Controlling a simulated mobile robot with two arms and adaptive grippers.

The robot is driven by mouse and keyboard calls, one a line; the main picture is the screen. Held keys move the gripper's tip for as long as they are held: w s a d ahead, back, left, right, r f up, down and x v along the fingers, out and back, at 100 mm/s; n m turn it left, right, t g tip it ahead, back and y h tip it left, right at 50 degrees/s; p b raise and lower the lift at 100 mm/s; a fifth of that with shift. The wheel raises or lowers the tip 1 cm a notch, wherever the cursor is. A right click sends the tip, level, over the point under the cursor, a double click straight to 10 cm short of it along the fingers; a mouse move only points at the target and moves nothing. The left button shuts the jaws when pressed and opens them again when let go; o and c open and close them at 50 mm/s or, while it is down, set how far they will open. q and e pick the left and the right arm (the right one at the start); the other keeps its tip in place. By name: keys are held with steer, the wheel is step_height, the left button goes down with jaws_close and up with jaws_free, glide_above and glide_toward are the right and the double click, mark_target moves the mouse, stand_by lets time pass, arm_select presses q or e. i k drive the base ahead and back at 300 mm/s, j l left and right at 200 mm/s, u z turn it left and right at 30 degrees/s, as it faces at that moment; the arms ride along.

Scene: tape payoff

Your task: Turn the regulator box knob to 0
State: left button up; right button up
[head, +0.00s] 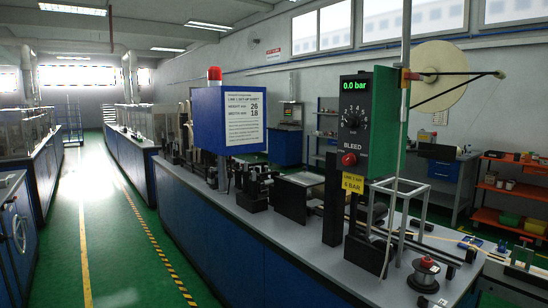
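The regulator box (366,150) is a dark-fronted box with green sides, mounted on a black post above the grey bench. Its black knob (352,121) sits mid-face inside a ring of white numbers; the pointer's setting is too small to read. The green display (355,85) above it reads 0.0 bar. A red button (349,159) sits below the word BLEED. A yellow label (353,183) under it reads 6 BAR. Neither of my grippers shows in the head view.
The long blue bench (230,238) with a grey top runs along the middle. A blue sign box (229,120) with a red lamp stands left of the regulator. A spool (424,273) and white wire frame (400,205) are close by. Green floor (115,230) is clear at left.

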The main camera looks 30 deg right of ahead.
mark_target(352, 122)
steer(key=z, duration=1.4)
